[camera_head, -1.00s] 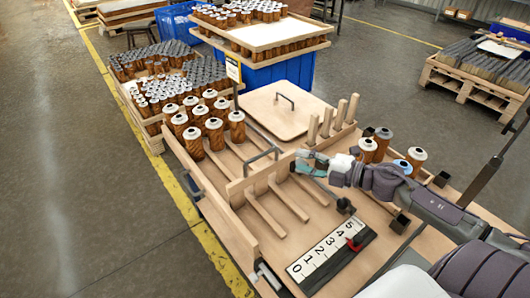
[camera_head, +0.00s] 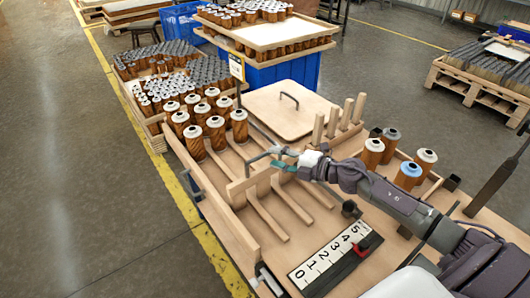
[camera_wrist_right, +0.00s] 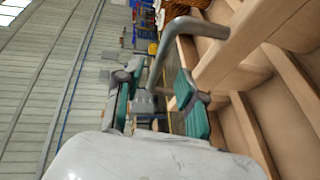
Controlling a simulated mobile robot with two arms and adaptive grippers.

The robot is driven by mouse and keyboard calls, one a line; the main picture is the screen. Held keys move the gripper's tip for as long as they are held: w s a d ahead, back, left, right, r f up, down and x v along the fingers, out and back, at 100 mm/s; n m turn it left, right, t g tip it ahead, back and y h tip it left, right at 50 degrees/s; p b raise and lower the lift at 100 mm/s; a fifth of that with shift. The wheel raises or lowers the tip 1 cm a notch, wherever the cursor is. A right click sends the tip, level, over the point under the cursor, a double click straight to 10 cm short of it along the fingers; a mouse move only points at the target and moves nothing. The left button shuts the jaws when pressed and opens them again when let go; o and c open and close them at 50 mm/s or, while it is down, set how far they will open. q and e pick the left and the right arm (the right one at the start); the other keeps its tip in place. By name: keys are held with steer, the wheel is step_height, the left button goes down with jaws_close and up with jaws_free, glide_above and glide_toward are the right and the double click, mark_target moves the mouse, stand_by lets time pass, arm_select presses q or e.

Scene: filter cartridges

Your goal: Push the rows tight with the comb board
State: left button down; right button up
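The comb board (camera_head: 252,182) is an upright wooden board with a grey bar handle (camera_head: 262,154). It stands across the lanes of the wooden tray (camera_head: 228,222). Brown cartridges with pale tops (camera_head: 194,146) stand in rows in the lanes beyond the board, with a gap between. My right gripper (camera_head: 277,158) is at the right end of the handle. In the right wrist view, the handle (camera_wrist_right: 163,50) runs down between the spread fingers of the gripper (camera_wrist_right: 156,100), with room seen beside the bar. My left gripper is not in view.
A flat wooden lid (camera_head: 285,112) with a handle lies behind the tray. Wooden posts (camera_head: 333,117) stand right of it. Loose cartridges (camera_head: 408,175) stand beyond my right arm. Stocked pallets stand behind.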

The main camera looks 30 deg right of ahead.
mark_target(267, 155)
steer(key=shift+x, duration=2.25)
jaws_close()
